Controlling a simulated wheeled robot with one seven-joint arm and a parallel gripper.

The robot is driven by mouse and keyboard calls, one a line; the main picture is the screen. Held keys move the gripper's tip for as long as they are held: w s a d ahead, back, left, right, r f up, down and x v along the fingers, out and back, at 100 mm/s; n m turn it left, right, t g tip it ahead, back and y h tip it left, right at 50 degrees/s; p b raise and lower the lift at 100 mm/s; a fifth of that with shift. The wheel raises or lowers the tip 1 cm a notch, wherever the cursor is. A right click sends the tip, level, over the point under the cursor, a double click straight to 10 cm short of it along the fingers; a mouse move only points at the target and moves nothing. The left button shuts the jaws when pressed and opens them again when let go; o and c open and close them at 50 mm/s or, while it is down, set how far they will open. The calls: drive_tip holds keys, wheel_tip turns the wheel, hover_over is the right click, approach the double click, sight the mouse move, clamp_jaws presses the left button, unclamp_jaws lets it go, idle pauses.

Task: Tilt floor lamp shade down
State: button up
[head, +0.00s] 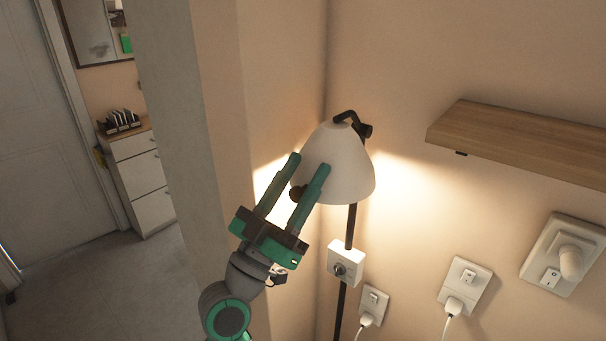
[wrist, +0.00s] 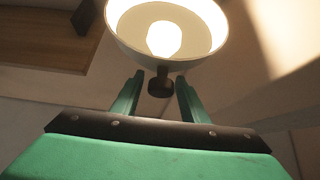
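The floor lamp's white shade (head: 340,165) is lit and opens downward, in the middle of the head view. It hangs from a dark bracket on a dark pole (head: 351,228). A dark round knob (head: 297,192) sits at the shade's lower left rim. My gripper (head: 309,164) is open, its two green fingers on either side of the knob in the picture. In the wrist view the shade (wrist: 212,20) shows from below with its glowing bulb (wrist: 164,39). The knob (wrist: 160,84) lies between the fingertips (wrist: 160,82). I cannot tell whether the fingers touch it.
A wooden shelf (head: 520,145) juts from the wall at the right. A white switch box (head: 346,263) is on the pole. Several sockets and plugs (head: 466,287) are on the wall. A wall corner (head: 215,120) stands close at the left. Open floor (head: 100,285) lies beyond it.

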drive_tip(key=v, duration=1.1)
idle(0.3)
